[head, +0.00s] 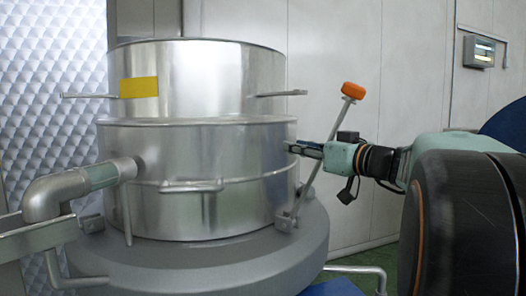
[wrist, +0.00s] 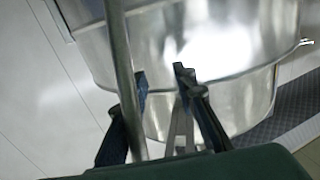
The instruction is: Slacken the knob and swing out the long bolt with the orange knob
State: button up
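The long bolt (head: 333,136) is a thin metal rod with an orange knob (head: 353,90) at its top. Its foot sits at a bracket on the grey base, and it leans outward to the right, its knob clear of the steel vessel (head: 205,85). My gripper (head: 295,148) is at about the rod's mid-height, with fingertips close to the vessel wall. In the wrist view my gripper (wrist: 160,74) is open with a gap between the fingers. The rod (wrist: 121,50) there crosses the left finger; I cannot tell whether they touch. The knob is outside the wrist view.
A flat metal lug (head: 282,94) sticks out from the vessel's upper right. A pipe elbow (head: 50,195) stands at the left. The round grey base (head: 200,268) bears the vessel. A bent tube (head: 365,270) lies low at the right. A wall panel (head: 479,52) hangs behind.

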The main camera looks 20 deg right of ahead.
aim_at(319, 165)
jog(key=shift+s+d+f+b, duration=0.35)
jog(key=shift+s+f+b, duration=0.25)
jog(key=shift+s+b, duration=0.55)
jog(key=shift+s+d+f+b, duration=0.35)
jog(key=shift+s+f+b, duration=0.2)
jog(key=shift+s+b, duration=0.55)
jog(key=shift+s+d+f+b, duration=0.35)
jog(key=shift+s+f+b, duration=0.4)
jog(key=shift+b, duration=0.7)
jog(key=b+v, duration=0.2)
jog(key=shift+s+f, duration=0.1)
jog(key=shift+s, duration=0.2)
jog(key=shift+f+b, duration=0.15)
jog(key=shift+b, duration=0.45)
